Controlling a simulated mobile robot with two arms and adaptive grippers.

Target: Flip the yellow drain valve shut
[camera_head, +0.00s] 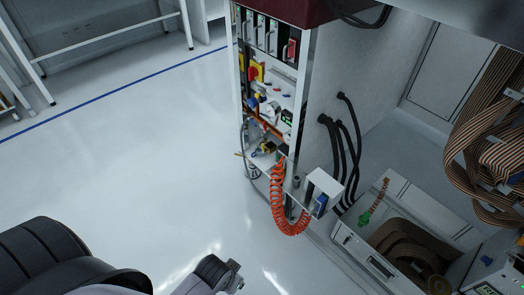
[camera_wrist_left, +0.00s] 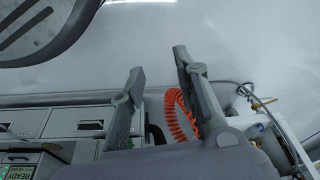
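A small yellow lever (camera_head: 239,154) sticks out at the lower left side of the tall equipment rack, above a small silver canister (camera_head: 253,173). I take it for the drain valve; it is too small to tell its setting. A yellow piece also shows at the right of the left wrist view (camera_wrist_left: 264,101), by a grey hose. My left gripper (camera_wrist_left: 160,62) is open and empty, its two fingers apart, with an orange coiled hose (camera_wrist_left: 178,115) behind them. It is clear of the yellow lever. My right gripper is not in view.
The rack (camera_head: 307,75) holds a red-and-yellow switch (camera_head: 255,71) and small fittings. The orange coiled hose (camera_head: 279,205) hangs at its front beside a white box (camera_head: 323,186). Black cables run along its right side. The floor (camera_head: 150,140) to the left is clear.

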